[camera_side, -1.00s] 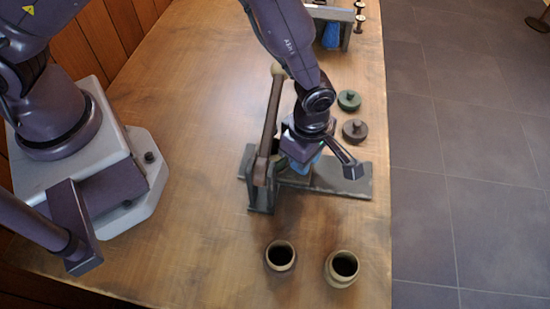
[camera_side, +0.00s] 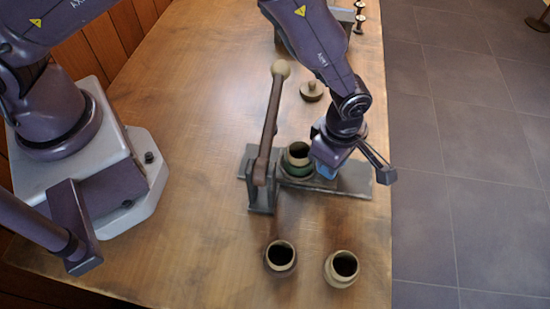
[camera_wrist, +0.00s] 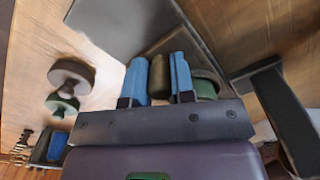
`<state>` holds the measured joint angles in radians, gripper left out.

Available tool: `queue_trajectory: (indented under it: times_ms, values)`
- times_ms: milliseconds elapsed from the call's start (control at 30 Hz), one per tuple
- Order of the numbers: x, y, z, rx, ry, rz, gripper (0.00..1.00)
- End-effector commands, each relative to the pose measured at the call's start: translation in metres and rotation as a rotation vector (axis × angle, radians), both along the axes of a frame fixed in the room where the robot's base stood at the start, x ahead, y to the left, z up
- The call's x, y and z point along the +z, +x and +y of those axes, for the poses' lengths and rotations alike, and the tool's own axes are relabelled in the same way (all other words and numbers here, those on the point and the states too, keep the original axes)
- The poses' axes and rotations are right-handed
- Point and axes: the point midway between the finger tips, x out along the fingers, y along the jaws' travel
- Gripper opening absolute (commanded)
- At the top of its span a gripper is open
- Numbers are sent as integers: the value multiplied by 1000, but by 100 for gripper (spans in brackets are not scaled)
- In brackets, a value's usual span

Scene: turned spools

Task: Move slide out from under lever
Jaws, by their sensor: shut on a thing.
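The lever (camera_side: 269,125) stands upright at the left end of the dark press base (camera_side: 262,198), with a pale ball on top. The slide (camera_side: 308,183) sits on the flat rail to the right of the lever. A green and olive jar (camera_side: 298,160) stands on it, clear of the lever in the side view. My gripper (camera_side: 330,167) is just right of the jar. In the wrist view its blue fingers (camera_wrist: 159,85) are shut on an olive-brown upright piece (camera_wrist: 159,72), apparently the slide's handle. The jar shows partly behind the right finger (camera_wrist: 207,86). The grip is hidden from the side.
Two open tan jars (camera_side: 281,257) (camera_side: 342,268) stand in front of the press. The table's right edge is near my gripper.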

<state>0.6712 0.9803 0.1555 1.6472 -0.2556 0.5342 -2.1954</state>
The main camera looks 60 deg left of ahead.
Motion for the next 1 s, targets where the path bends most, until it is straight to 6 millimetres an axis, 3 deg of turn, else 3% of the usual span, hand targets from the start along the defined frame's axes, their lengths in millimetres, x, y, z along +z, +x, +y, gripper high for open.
queue_trajectory:
  times_ms: [1000]
  values:
    - [1, 34, -33, 1, 0, -2, 10]
